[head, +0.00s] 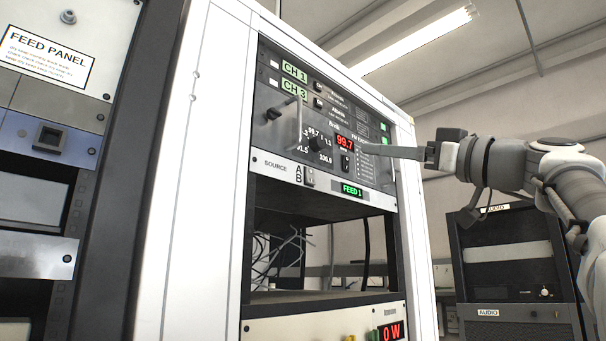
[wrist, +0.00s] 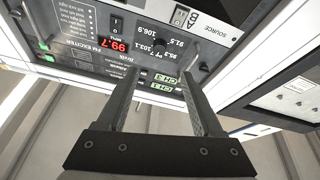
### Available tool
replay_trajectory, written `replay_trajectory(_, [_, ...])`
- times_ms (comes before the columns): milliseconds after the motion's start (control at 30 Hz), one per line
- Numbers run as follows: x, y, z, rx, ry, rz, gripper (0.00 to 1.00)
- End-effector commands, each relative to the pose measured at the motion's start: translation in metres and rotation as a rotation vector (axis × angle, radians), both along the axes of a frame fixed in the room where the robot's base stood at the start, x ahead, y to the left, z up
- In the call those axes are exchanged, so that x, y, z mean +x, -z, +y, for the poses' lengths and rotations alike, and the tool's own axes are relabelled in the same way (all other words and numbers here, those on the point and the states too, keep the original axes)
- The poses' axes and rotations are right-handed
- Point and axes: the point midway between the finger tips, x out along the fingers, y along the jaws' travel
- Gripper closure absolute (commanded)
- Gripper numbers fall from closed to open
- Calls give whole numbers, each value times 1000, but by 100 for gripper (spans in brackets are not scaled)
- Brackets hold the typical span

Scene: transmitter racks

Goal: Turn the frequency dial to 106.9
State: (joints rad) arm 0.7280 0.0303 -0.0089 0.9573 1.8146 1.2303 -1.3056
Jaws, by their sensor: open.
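The frequency dial (head: 323,141) is a dark round knob on the exciter panel, ringed by printed numbers including 91.5, 99.7 and 106.9. A red display (head: 344,144) beside it reads 99.7. The panel appears upside down in the wrist view, with the dial's number ring and the red display (wrist: 115,45) beyond my fingertips. My gripper (head: 362,150) is in front of the panel, right of the dial, and looks clear of it. In the wrist view my gripper (wrist: 159,76) has its two fingers apart with nothing between them. The dial's pointer is too small to read.
A handle (head: 299,112) stands out left of the dial. Below are an A/B source switch (head: 309,176) and a green FEED 1 display (head: 352,189). The bay underneath holds loose cables (head: 280,252). An audio rack (head: 512,265) stands at the right.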

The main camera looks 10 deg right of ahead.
Motion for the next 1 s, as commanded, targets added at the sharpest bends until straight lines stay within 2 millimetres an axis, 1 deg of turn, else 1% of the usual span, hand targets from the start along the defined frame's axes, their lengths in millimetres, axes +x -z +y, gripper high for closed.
replay_trajectory(33, [9,-10,8,2,-6,1,32])
replay_trajectory(100, [20,-16,17,1,-6,1,32])
replay_trajectory(300, [53,-33,42,3,-5,2,32])
replay_trajectory(500, [80,-46,64,2,-3,2,32])
replay_trajectory(700, [96,-51,75,2,-1,3,32])
replay_trajectory(1000, [100,-51,79,2,1,2,32])
